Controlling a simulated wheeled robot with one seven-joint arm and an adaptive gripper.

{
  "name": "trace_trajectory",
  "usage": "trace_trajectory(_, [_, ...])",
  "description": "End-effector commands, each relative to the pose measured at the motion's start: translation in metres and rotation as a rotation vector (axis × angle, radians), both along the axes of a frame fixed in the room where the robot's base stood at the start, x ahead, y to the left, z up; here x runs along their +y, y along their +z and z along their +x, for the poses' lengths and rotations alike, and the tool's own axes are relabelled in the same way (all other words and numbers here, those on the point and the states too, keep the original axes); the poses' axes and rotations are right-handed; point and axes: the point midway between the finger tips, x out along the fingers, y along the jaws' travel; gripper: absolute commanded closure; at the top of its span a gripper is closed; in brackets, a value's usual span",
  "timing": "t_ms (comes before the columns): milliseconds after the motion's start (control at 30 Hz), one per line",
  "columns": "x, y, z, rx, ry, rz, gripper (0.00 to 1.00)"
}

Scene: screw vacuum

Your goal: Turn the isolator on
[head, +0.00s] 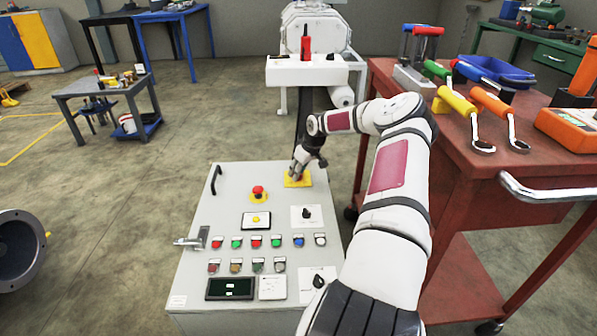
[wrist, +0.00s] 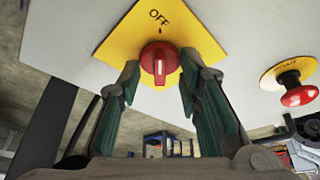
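The isolator is a red rotary knob (wrist: 160,60) on a yellow plate (wrist: 120,38) marked OFF. In the wrist view its grip bar lies upright in the picture, in line with the small mark under the word OFF. My gripper (wrist: 160,78) is open, with one finger on each side of the knob. A narrow gap seems to show on both sides, so I cannot see firm contact. In the head view my gripper (head: 297,174) is at the yellow plate (head: 304,182) near the far edge of the grey control panel (head: 190,275), and it largely hides the knob.
A red emergency-stop button (head: 258,190) on a yellow disc is close by; it also shows in the wrist view (wrist: 298,95). Black selector switches (head: 306,214) and several coloured buttons sit nearer. A red tool cart (head: 450,165) stands to the right, close to my arm.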

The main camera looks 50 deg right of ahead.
Motion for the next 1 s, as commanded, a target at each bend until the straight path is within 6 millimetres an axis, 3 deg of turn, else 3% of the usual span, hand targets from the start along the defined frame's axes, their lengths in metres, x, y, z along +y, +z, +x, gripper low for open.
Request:
trace_trajectory(467, [0.0012, 0.0006, 0.0014, 0.001, -0.114, -0.005, 0.96])
trace_trajectory(1000, [0.0041, -0.0014, 0.0038, -0.002, -0.598, -0.006, 0.97])
